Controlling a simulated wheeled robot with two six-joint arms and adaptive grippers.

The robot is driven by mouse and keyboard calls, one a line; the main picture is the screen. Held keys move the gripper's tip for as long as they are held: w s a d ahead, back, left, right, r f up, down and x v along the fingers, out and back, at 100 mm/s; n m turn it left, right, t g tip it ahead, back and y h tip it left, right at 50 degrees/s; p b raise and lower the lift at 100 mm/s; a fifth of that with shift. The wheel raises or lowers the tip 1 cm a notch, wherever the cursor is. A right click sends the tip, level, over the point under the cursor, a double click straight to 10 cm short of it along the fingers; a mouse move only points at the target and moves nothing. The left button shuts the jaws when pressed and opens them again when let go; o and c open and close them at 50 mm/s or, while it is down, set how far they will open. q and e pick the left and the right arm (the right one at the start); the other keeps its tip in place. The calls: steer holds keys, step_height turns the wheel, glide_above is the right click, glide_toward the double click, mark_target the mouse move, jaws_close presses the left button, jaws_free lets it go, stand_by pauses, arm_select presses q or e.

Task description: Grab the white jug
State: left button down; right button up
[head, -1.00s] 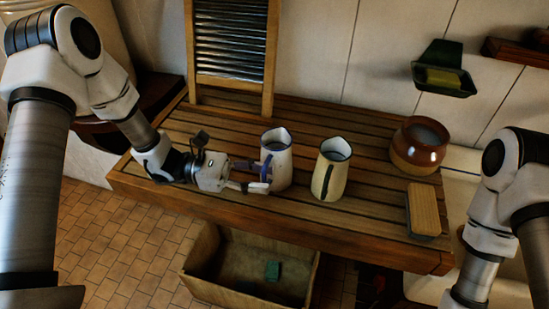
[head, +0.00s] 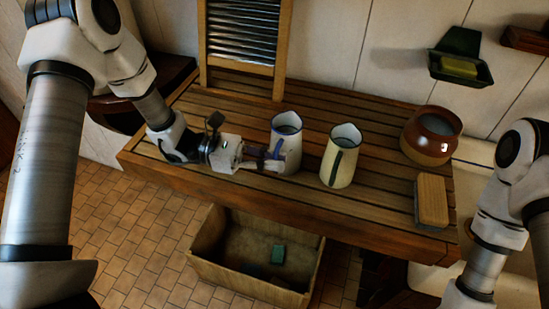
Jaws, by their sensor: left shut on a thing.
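The white jug (head: 291,145), with a blue rim and blue handle, stands upright on the slatted wooden bench. My left gripper (head: 268,164) reaches it from the left and is shut on it at the handle side, low on the body. The fingers hide part of the handle and lower side. A cream jug (head: 342,162) with a dark green handle stands close to its right. My right arm shows at the right edge, but its gripper is out of view.
The slatted bench (head: 385,206) also holds a washboard (head: 243,40) at the back, a brown pot (head: 429,138) and a wooden brush (head: 431,201). A green soap holder (head: 463,68) hangs on the wall. A wooden crate (head: 238,277) stands on the floor below.

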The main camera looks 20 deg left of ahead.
arm_select(q)
steer(key=s+a+r, duration=0.2)
steer(key=s, duration=0.5)
steer(key=s+a+r, duration=0.2)
steer(key=s+a, duration=0.1)
steer(key=s, duration=0.5)
steer(key=shift+a+r, duration=0.2)
steer(key=shift+r, duration=0.2)
stand_by(1.4)
